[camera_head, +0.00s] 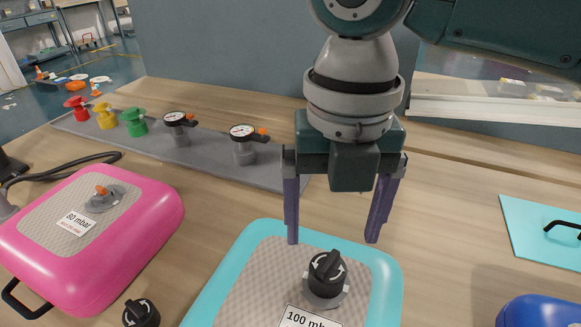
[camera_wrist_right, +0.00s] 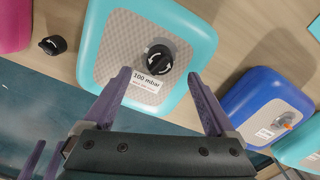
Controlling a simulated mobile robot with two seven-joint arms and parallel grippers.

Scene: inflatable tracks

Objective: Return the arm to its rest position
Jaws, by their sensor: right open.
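My right gripper (camera_head: 332,242) points down above the turquoise inflatable cushion (camera_head: 385,275), its two purple fingers spread and nothing between them. A black valve cap (camera_head: 327,273) with white arrows sits on this cushion, by a "100 mbar" label. The right wrist view shows the same cap (camera_wrist_right: 158,59) beyond the spread fingertips, clear of both. Two purple finger-like parts (camera_wrist_right: 42,160) at that view's lower left look like my left gripper; their jaw state is unclear. The head view does not show the left gripper.
A pink cushion (camera_head: 140,220) marked 80 mbar lies left, with a loose black cap (camera_head: 141,313) near it. A blue cushion (camera_head: 540,312) lies lower right. A grey mat (camera_head: 215,162) holds coloured valves and gauges. A turquoise panel (camera_head: 530,225) lies right.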

